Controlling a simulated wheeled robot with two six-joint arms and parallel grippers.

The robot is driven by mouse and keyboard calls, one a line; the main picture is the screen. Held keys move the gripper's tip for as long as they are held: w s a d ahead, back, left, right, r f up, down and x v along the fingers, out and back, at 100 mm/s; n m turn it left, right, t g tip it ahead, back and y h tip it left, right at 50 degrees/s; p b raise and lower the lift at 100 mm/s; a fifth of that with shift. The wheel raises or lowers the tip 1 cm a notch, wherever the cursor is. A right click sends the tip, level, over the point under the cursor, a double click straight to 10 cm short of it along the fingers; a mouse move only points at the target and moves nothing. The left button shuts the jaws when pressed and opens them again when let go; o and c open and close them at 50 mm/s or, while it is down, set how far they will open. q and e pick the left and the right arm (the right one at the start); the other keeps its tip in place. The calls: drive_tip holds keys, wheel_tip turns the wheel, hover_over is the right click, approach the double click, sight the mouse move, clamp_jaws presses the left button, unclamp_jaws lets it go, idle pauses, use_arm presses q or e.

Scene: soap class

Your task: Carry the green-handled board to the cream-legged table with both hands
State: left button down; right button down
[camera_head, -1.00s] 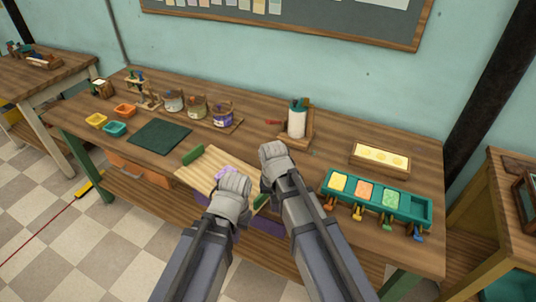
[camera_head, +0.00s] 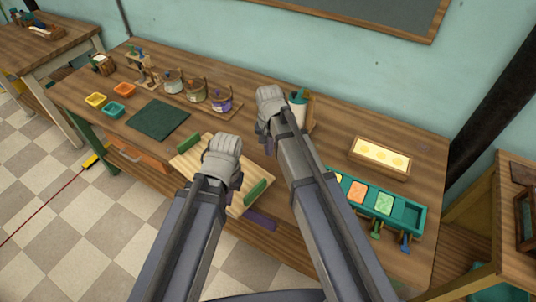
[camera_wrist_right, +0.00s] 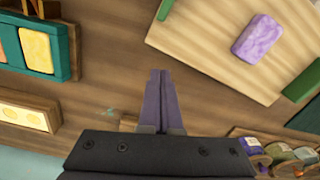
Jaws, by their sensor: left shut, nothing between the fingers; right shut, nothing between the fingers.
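The pale slatted board (camera_head: 190,166) lies at the front edge of the brown workbench, with a green handle (camera_head: 183,146) at its far left end and another (camera_head: 257,191) at its right end. A purple soap bar (camera_wrist_right: 259,38) rests on the board in the right wrist view; my left gripper hides it in the head view. My left gripper (camera_head: 222,150) is over the board, its fingertips hidden. My right gripper (camera_head: 268,98) is beyond the board, near the white roll; its shut, empty fingers (camera_wrist_right: 158,78) show in the wrist view. The cream-legged table (camera_head: 75,52) stands far left.
A green mat (camera_head: 158,118), several small trays and a rack of jars (camera_head: 195,92) are left and behind the board. The white roll holder (camera_head: 300,108), teal soap mould (camera_head: 405,212) and wooden tray (camera_head: 380,157) are on the right. A yellow object (camera_head: 90,161) lies on the floor.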

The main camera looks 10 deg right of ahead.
sight(265, 175)
wheel_tip(265, 175, down, 9)
drive_tip(key=b, duration=0.8)
drive_tip(key=shift+f+b, duration=0.2)
drive_tip(key=shift+b, duration=0.2)
drive_tip(key=s, duration=0.1)
drive_tip(key=s+a, duration=0.1)
drive_tip(key=s, duration=0.1)
drive_tip(key=shift+s+a+r, duration=0.2)
drive_tip(key=shift+s+a, duration=0.15)
drive_tip(key=shift+s, duration=0.05)
